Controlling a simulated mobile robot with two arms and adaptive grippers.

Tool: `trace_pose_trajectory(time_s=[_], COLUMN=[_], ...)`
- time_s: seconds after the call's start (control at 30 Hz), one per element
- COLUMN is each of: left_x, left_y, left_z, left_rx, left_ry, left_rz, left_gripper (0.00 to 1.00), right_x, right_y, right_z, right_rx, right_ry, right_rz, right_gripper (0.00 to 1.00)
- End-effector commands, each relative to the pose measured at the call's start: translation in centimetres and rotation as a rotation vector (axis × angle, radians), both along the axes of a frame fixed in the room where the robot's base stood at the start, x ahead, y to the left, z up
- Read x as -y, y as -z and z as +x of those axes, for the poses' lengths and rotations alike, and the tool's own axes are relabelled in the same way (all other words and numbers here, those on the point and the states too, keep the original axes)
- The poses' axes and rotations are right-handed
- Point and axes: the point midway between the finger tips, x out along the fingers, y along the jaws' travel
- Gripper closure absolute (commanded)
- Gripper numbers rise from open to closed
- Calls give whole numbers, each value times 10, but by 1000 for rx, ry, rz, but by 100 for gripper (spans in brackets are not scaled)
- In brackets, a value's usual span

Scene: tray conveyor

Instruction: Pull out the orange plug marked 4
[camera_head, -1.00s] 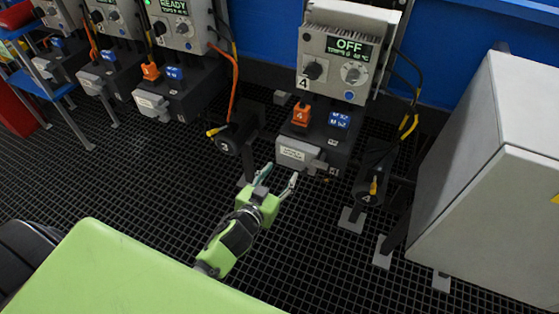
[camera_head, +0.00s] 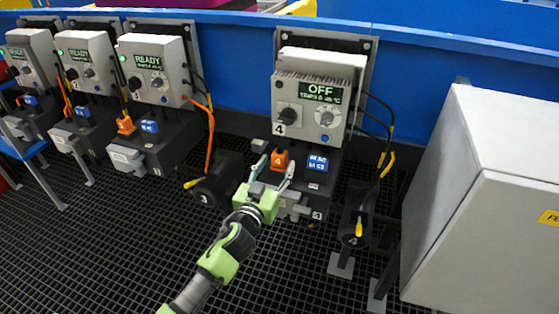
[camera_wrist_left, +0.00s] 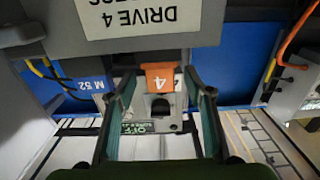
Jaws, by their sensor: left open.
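The orange plug marked 4 (camera_head: 279,160) sits in the dark box below the grey unit 4 (camera_head: 318,100), whose display reads OFF. It also shows in the left wrist view (camera_wrist_left: 160,79), where the picture is upside down. My left gripper (camera_head: 274,170) is open, with one finger on each side of the plug. In the left wrist view, gaps show between the plug and both fingers (camera_wrist_left: 160,92). Whether the fingertips reach past the plug is unclear. A blue connector (camera_head: 317,164) sits right of the plug. My right gripper is in neither current view.
A grey latch block (camera_head: 291,207) lies partly behind my left gripper. Similar READY units stand left, including unit 3 (camera_head: 153,70). Cables hang by a black socket marked 4 (camera_head: 352,228). A large grey cabinet (camera_head: 480,200) blocks the right. The grid floor ahead is open.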

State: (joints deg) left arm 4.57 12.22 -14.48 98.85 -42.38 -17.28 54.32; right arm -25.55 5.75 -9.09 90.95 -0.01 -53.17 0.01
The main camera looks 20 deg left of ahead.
Motion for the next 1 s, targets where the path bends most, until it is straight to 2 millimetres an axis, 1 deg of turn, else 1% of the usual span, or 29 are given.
trace_pose_trajectory(time_s=[0.03, 0.1, 0.23, 0.4, 0.6, 0.63, 0.67, 0.7, 0.8, 1.0], left_x=[0, 1, 1, 1, 1, 1, 1, 1, 1, 1], left_y=[-1, 0, 0, 0, 0, 0, 0, 0, 0, -1], left_z=[9, 18, 29, 34, 34, 34, 34, 34, 34, 34], left_rx=[2, 1, 0, -1, -1, -1, -1, -1, -1, 1], left_ry=[-1, 0, 0, 0, 0, 0, 0, 0, 0, 0], left_rz=[2, 3, 2, 1, 1, 1, 1, 1, 1, 1], left_gripper=[53, 53, 53, 53, 53, 55, 63, 74, 97, 98], right_x=[0, 0, 0, -1, -1, -1, -1, -1, 0, 0], right_y=[-2, -3, -6, -10, -10, -10, -10, -10, -9, -9], right_z=[2, 3, 3, 6, 6, 6, 5, 5, 5, 4], right_rx=[4, 4, 0, 10, 8, 8, 8, 8, 6, 5], right_ry=[0, 1, 1, 1, 2, 2, 2, 2, 2, 1], right_rz=[1, 1, 0, 2, 2, 2, 1, 1, 1, 0], right_gripper=[60, 60, 60, 60, 60, 60, 60, 60, 60, 60])
